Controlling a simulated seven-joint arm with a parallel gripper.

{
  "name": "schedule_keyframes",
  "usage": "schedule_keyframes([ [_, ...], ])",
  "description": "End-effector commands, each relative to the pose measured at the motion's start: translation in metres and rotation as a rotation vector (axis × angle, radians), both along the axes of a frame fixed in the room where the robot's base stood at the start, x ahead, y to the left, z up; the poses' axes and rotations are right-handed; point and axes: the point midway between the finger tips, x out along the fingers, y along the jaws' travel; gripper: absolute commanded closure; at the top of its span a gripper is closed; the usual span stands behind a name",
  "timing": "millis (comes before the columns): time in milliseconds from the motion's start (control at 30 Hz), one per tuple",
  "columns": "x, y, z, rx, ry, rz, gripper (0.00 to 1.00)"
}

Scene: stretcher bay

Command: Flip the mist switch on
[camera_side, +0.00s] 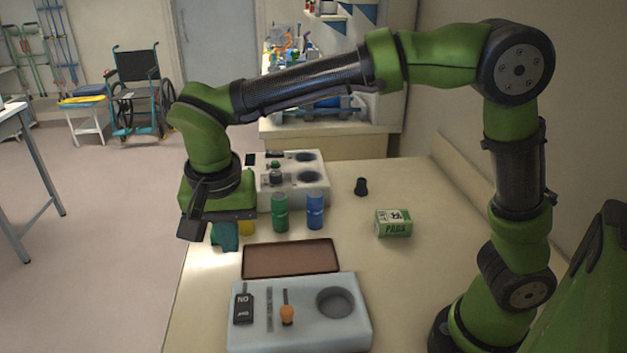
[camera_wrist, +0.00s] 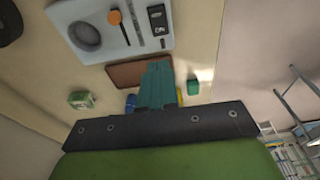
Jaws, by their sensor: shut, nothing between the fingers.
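A white switch box (camera_side: 300,335) stands at the front of the table. Which control is the mist switch, I cannot tell. The box also shows at the top left of the wrist view, with its orange knob (camera_wrist: 115,17) and label plate (camera_wrist: 157,18). My gripper (camera_side: 224,246) is shut and empty, its teal fingers pointing down behind and left of the box, apart from it. The fingers (camera_wrist: 158,68) also show in the wrist view.
A brown tray (camera_side: 290,259) lies behind the switch box. Green (camera_side: 280,212), blue (camera_side: 315,210) and yellow (camera_side: 246,228) cylinders stand near my gripper. Another white box (camera_side: 312,197) is farther back. A green carton (camera_side: 394,223) and a black cone-shaped piece (camera_side: 361,187) are on the right.

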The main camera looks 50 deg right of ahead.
Motion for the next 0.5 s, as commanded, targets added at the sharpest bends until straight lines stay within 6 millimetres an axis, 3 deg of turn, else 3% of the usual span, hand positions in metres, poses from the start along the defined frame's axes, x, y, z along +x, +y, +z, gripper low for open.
schedule_keyframes([
  [267,0.002,-0.003,-0.021,-0.004,0.004,0.001,1.0],
  [500,0.007,-0.009,-0.072,-0.004,0.005,0.001,1.0],
])
